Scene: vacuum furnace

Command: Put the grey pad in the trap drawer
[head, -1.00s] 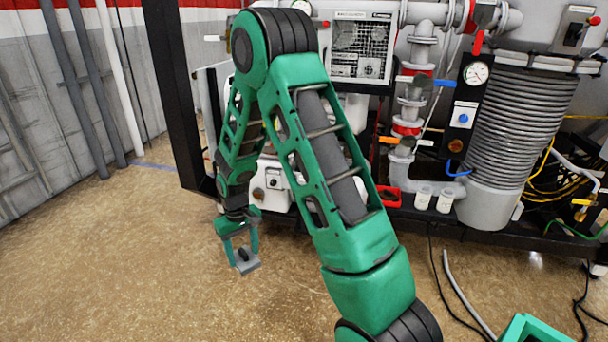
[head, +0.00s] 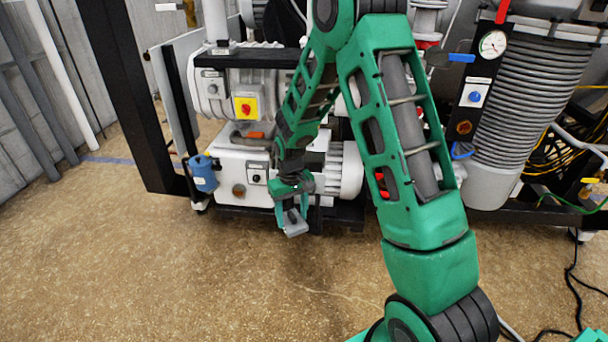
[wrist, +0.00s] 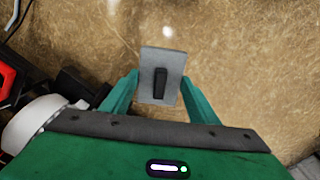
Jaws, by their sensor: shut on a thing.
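The grey pad (head: 297,226) is a thin flat plate with a black grip (wrist: 160,82) on it. My gripper (head: 290,210) is shut on it, and the pad hangs above the brown floor, in front of the white pump. In the wrist view the pad (wrist: 150,60) sits between the green fingers of my gripper (wrist: 160,88). I cannot make out the trap drawer for certain. A small red part (head: 382,185) shows behind my arm, mostly hidden. A red part (wrist: 6,80) also shows at the left edge of the wrist view.
The white pump (head: 240,165) stands on the dark frame. A blue container (head: 203,174) is at its left. The ribbed grey column (head: 520,110) and the gauge panel (head: 483,80) are at right. Cables (head: 570,275) lie on the right floor. The front floor is clear.

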